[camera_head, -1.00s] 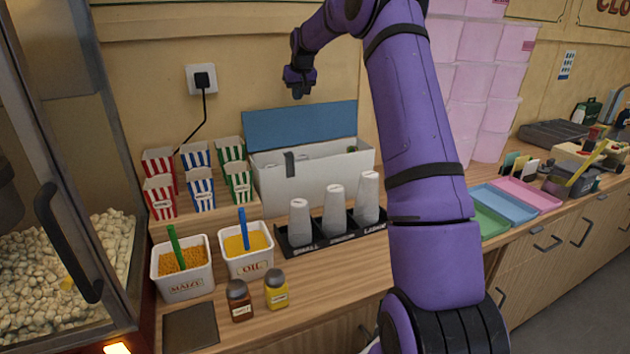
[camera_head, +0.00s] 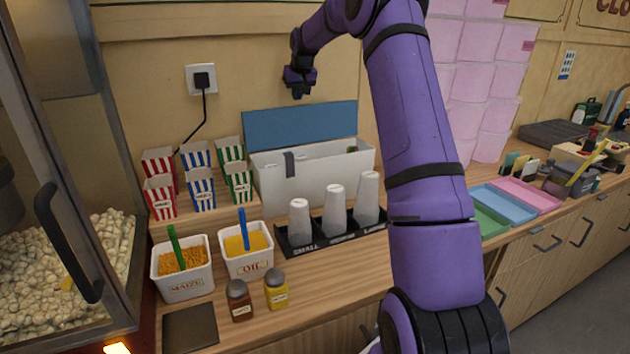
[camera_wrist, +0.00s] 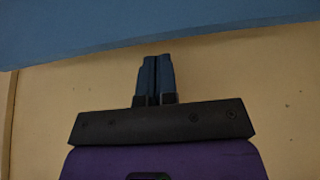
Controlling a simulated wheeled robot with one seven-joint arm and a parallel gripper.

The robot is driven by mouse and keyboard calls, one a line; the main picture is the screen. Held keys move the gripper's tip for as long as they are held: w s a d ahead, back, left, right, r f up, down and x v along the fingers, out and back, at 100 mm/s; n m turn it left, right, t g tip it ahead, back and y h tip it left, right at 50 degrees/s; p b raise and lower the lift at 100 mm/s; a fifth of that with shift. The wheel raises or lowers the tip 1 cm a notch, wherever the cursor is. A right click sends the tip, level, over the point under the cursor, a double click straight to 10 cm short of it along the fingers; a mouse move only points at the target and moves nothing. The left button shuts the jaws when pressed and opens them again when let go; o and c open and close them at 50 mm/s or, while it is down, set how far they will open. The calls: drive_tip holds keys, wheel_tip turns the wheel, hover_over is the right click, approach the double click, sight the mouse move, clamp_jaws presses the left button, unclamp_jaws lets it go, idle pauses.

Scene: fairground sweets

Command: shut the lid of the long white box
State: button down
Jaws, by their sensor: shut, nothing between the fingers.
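The long white box (camera_head: 318,184) stands at the back of the wooden counter, with a grey latch on its front. Its blue lid (camera_head: 300,127) is open and tilted up at the back, near the wall. My gripper (camera_head: 298,93) is shut and empty. In the head view it is just above the lid's upper edge. In the wrist view my gripper's two dark fingers (camera_wrist: 155,62) lie together, and the blue lid (camera_wrist: 120,25) spans the top of the picture. I cannot tell whether the fingertips touch the lid.
Cups in a black holder (camera_head: 330,240) stand in front of the box. Striped cartons (camera_head: 200,190) are at its left, and pink boxes (camera_head: 480,75) are stacked at its right. A wall socket (camera_head: 202,80) with a cable is at the upper left.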

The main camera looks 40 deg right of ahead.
drive_tip(key=shift+f, duration=0.75)
drive_tip(key=shift+s, duration=0.1)
